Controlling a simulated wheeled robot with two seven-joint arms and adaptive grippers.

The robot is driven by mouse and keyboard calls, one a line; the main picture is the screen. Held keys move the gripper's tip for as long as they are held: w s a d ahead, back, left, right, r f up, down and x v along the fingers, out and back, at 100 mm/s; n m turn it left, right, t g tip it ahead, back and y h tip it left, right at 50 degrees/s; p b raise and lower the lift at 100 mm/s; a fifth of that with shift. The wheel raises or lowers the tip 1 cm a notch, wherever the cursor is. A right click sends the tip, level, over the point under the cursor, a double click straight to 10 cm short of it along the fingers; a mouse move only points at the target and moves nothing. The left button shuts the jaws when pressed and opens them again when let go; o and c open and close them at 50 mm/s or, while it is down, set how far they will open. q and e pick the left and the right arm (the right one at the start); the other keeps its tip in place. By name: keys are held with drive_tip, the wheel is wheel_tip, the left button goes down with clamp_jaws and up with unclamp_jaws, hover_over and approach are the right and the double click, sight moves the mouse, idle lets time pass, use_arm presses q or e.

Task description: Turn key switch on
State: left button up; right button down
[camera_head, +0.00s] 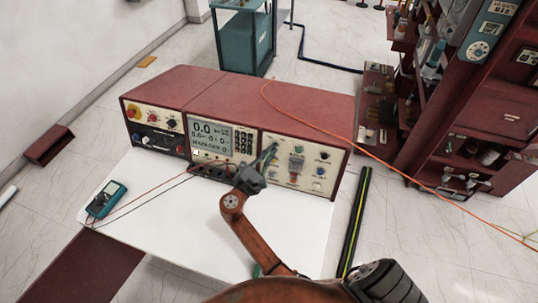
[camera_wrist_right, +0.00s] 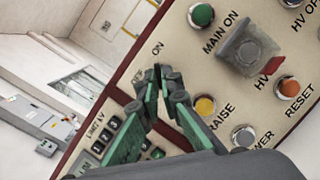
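The red test console (camera_head: 235,95) stands on a white table, its beige control panel (camera_head: 296,165) facing me. My right gripper (camera_head: 271,152) reaches up to the left part of that panel, beside the screen section. In the right wrist view its two green-padded fingers (camera_wrist_right: 160,73) converge with their tips nearly together, just below the "ON" label (camera_wrist_right: 157,48). The key switch itself cannot be made out; the fingertips cover the spot under that label. Whether the key is between them, or the tips touch the panel, I cannot tell. My left gripper is not in view.
Near the fingers are a green MAIN ON button (camera_wrist_right: 202,15), a square cover (camera_wrist_right: 246,48), a yellow button (camera_wrist_right: 204,105) and a RESET button (camera_wrist_right: 287,88). A blue multimeter (camera_head: 107,199) with leads lies at the table's left. An orange cable (camera_head: 340,137) crosses the console top.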

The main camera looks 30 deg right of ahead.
drive_tip(key=shift+m+g, duration=0.3)
drive_tip(key=shift+m, duration=0.5)
drive_tip(key=c, duration=2.2)
unclamp_jaws()
drive_tip(key=shift+o, duration=0.2)
wheel_tip(320, 180, up, 10)
